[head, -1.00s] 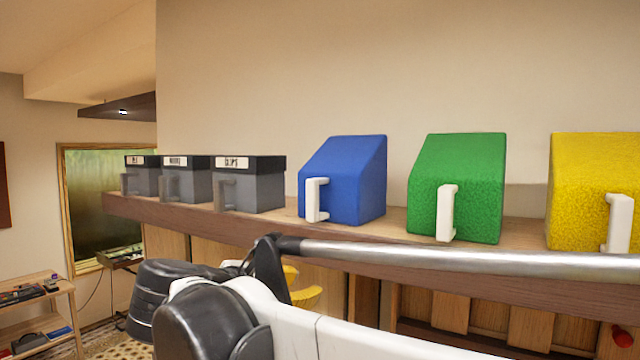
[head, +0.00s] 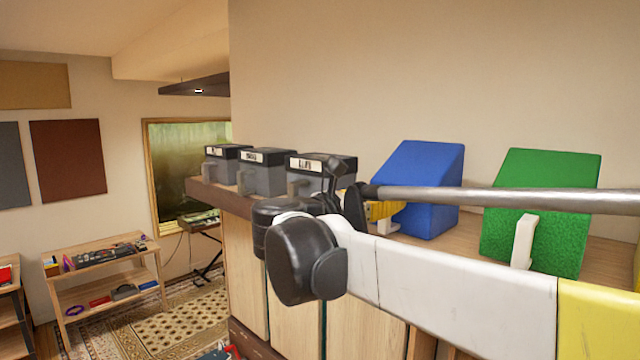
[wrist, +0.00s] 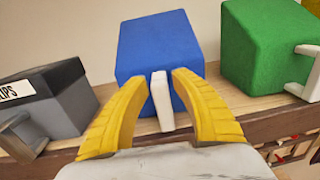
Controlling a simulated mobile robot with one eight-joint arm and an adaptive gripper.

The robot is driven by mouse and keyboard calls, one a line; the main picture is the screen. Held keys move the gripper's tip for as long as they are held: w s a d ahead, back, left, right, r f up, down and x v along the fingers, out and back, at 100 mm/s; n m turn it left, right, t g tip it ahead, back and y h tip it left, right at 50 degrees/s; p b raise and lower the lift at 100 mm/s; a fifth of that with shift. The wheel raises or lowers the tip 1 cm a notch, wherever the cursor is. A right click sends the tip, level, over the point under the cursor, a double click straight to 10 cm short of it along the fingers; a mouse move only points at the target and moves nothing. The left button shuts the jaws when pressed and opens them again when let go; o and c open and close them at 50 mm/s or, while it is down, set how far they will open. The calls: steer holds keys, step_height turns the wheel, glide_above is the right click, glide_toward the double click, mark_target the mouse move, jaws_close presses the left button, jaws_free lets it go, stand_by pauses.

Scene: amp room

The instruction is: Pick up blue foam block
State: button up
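The blue foam block (head: 425,185) has a sloped top and stands on the wooden shelf. In the wrist view the blue foam block (wrist: 160,50) is straight ahead, with its white handle (wrist: 161,102) facing me. My gripper (wrist: 160,78) is open, its two yellow fingers on either side of the handle with gaps between. The fingertips are close to the block's front face; I cannot tell if they touch it. In the head view my gripper (head: 383,209) is at the block's lower left, largely hidden behind my arm.
A green foam block (head: 540,205) with a white handle stands to the right on the shelf. Several grey boxes with black lids (head: 262,172) stand to the left, the nearest labelled CLIPS (wrist: 48,100). A low wooden rack (head: 105,275) stands at the far left.

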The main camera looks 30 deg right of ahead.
mark_target(410, 186)
steer(key=x, duration=0.3)
steer(key=shift+a, duration=0.2)
jaws_close()
steer(key=shift+r, duration=0.1)
